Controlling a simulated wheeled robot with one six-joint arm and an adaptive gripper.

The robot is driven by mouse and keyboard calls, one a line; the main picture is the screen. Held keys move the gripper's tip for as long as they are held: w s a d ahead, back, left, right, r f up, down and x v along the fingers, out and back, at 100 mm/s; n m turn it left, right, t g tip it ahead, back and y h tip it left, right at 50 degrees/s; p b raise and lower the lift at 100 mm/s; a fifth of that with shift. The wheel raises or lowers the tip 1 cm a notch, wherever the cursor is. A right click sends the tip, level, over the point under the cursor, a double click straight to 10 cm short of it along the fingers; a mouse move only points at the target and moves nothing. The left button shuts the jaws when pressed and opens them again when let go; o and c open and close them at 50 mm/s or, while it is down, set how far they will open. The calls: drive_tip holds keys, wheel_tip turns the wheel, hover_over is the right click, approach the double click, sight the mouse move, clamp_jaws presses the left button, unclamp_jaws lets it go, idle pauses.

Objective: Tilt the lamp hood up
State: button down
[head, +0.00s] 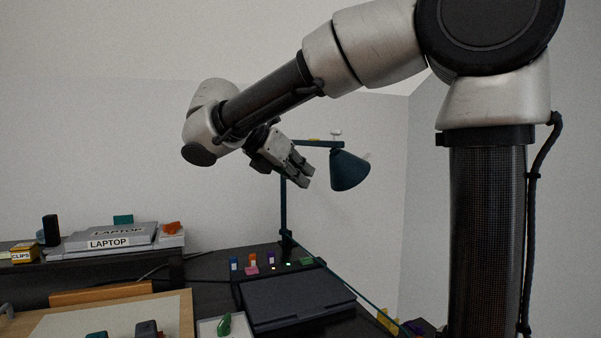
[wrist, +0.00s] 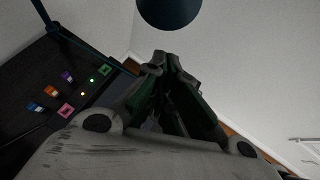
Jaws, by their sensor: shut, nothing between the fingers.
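The desk lamp has a dark teal hood (head: 349,171), a thin upright post (head: 283,210) and a short horizontal arm at its top. The hood hangs from the right end of that arm, its wide opening facing down and slightly right. My gripper (head: 307,181) is shut and empty, pointing down and right, left of the hood in the head view. In the wrist view the hood (wrist: 169,10) shows at the top edge, beyond the shut fingertips (wrist: 165,56), with a visible gap. I cannot tell whether the gripper lies in front of the post or touches it.
A dark closed case (head: 295,300) lies on the desk below. Several small coloured blocks (head: 252,262) stand behind it. A grey laptop (head: 112,237) lies on a shelf at left, with a clips box (head: 22,253). The air right of the hood is free up to the wall.

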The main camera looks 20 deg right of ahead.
sight(343, 188)
drive_tip(key=w+d+f, duration=0.3)
drive_tip(key=d, duration=0.6)
drive_tip(key=shift+d, duration=0.15)
drive_tip(key=shift+w, duration=0.1)
drive_tip(key=shift+w+d, duration=0.1)
drive_tip(key=shift+d, duration=0.6)
drive_tip(key=shift+f, duration=0.1)
